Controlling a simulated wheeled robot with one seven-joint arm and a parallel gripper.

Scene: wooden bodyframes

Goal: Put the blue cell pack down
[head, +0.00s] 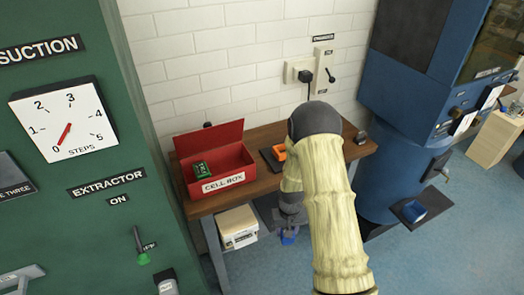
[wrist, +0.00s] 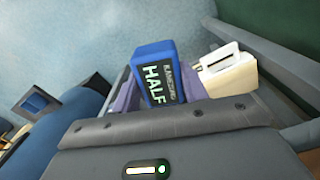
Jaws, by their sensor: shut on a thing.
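The blue cell pack (wrist: 153,66), with HALF printed on its dark label, is held between the purple-grey fingers of my gripper in the wrist view. In the head view a small piece of the blue pack (head: 288,238) shows below my gripper (head: 289,222). My gripper is low, in front of the wooden bench (head: 262,140) and below its top. My own arm hides part of the bench. The pack hangs in the air over the blue floor, as far as I can tell.
An open red cell box (head: 223,181) holding a green pack (head: 202,170) stands on the bench. An orange item (head: 279,152) sits on a dark base beside it. A cream carton (head: 238,226) is below the bench. A blue machine with a small tray (head: 414,211) stands at right.

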